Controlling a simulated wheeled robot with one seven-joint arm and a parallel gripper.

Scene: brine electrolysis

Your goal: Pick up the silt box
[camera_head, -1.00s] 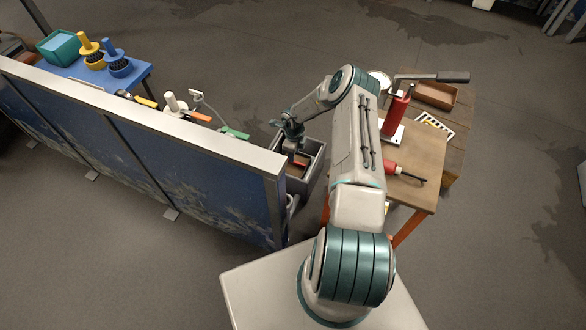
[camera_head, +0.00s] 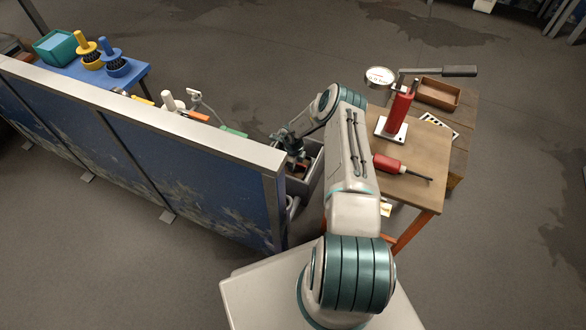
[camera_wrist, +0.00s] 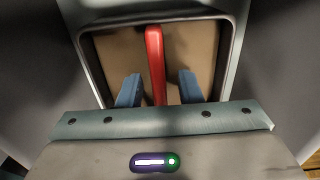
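A brown box with a raised red bar across its middle, which I take as the silt box (camera_wrist: 188,52), sits inside a dark-rimmed grey bin (camera_wrist: 86,62). The bin (camera_head: 315,172) also shows in the head view, beside the end of the blue partition. My gripper (camera_wrist: 158,82) is open, with its two blue fingers pointing down into the bin. The red bar (camera_wrist: 155,62) lies between the fingers with a gap on each side. In the head view my gripper (camera_head: 297,160) is at the bin, and my arm hides part of it.
A blue partition (camera_head: 150,160) stands close on the left. A blue table (camera_head: 135,75) stands beyond the partition.

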